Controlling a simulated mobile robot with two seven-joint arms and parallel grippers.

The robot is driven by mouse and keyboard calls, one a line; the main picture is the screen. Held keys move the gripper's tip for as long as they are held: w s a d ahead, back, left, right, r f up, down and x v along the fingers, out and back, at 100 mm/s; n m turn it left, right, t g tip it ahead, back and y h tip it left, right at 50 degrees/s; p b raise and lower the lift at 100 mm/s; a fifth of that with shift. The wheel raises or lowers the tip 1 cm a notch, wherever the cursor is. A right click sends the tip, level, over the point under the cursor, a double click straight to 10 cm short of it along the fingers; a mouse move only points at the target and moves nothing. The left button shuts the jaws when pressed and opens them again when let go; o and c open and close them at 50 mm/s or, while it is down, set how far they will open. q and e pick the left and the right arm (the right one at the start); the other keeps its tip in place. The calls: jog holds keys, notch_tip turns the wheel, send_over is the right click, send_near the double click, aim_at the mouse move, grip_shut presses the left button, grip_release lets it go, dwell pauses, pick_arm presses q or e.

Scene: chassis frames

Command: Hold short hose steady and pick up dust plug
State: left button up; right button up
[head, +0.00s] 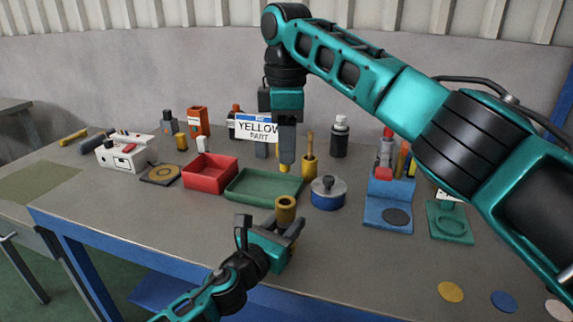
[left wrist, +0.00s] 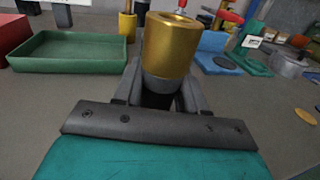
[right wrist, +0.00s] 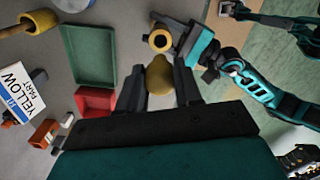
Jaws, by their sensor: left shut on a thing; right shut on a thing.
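The short hose, a gold cylinder (head: 286,203) with an open hole in its top, stands upright in my left gripper (head: 284,230). In the left wrist view the hose (left wrist: 170,45) has a grey lower part between the fingers. My right gripper (head: 286,158) points down above the green tray. It is shut on the dust plug, a small yellow rounded piece (right wrist: 160,76), whose tip (head: 284,168) shows below the fingers in the head view. In the right wrist view the hose (right wrist: 160,40) is apart from the plug, with its hole visible.
A green tray (head: 233,197) lies behind the hose, with a red tray (head: 187,184) to its left. A blue pot (head: 327,201) and a yellow cup (head: 309,168) stand to the right. A "YELLOW PART" sign (head: 257,127) stands behind.

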jog(key=shift+r, duration=0.4)
pick_arm(q)
jog(key=o, duration=1.3)
